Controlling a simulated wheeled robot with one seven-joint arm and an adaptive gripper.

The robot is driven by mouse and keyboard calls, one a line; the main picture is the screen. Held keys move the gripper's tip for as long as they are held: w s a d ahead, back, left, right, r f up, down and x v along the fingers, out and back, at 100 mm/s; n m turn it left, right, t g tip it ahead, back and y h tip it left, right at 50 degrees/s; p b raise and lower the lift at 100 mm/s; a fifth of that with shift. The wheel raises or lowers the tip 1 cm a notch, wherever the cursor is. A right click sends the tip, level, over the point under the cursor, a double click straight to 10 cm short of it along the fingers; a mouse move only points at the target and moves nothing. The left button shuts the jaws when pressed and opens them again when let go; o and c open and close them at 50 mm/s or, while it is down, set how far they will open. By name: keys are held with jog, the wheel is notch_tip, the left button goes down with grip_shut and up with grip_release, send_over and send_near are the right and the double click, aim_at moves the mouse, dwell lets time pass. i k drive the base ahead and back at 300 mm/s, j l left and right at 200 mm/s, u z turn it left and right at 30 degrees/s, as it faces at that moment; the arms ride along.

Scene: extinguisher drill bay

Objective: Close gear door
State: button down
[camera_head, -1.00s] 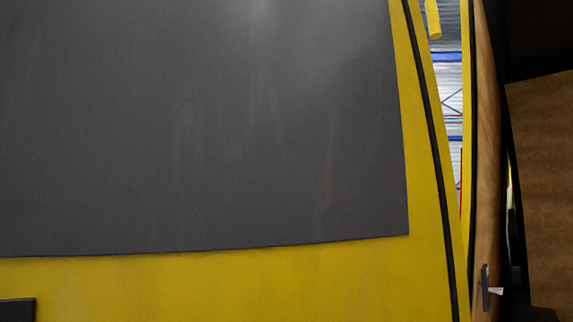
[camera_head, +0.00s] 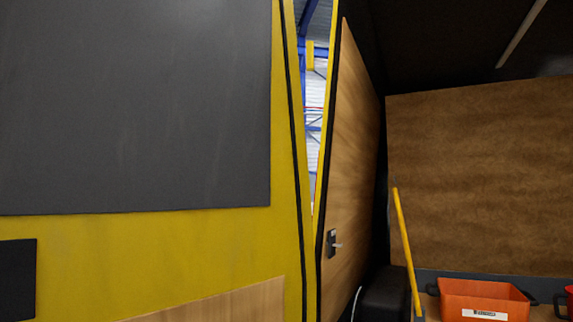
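A wood-faced door (camera_head: 352,165) with a yellow and black edge stands at a steep angle to my view, right of the middle. It looks open, and a small dark latch with a pale lever (camera_head: 333,243) sits low on its near edge. I take it for the gear door, though no label shows. A large yellow panel (camera_head: 170,250) with a dark grey pane (camera_head: 130,100) fills the left side. A narrow gap, wider at the top, shows between the panel and the door. My gripper is not in view.
Right of the door is a dark-roofed space with a brown back wall (camera_head: 480,170). Inside are a leaning yellow pole (camera_head: 405,245), a black rounded block (camera_head: 386,295) and an orange crate (camera_head: 484,295). Part of a red item (camera_head: 569,300) shows at the right edge. A wooden surface (camera_head: 235,303) shows at the bottom.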

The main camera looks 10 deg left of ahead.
aim_at(154, 167)
jog(key=j+z, duration=0.35)
jog(key=k+j+z, duration=0.1)
jog(key=j+z, duration=0.3)
jog(key=k+j+z, duration=0.1)
jog(key=j+z, duration=0.25)
jog(key=k+j, duration=0.2)
jog(key=j, duration=0.3)
jog(key=k+j, duration=0.25)
jog(key=j, duration=0.2)
jog(key=k+j, duration=0.2)
jog(key=j, duration=0.3)
jog(key=k+j, duration=0.2)
jog(key=j, duration=0.3)
jog(key=k+j, duration=0.2)
jog(key=j, duration=0.25)
jog(key=k+j, duration=0.25)
jog(key=j, duration=0.25)
jog(key=k+j, duration=0.2)
jog(key=j, duration=0.3)
jog(key=k+j, duration=0.2)
jog(key=j, duration=0.3)
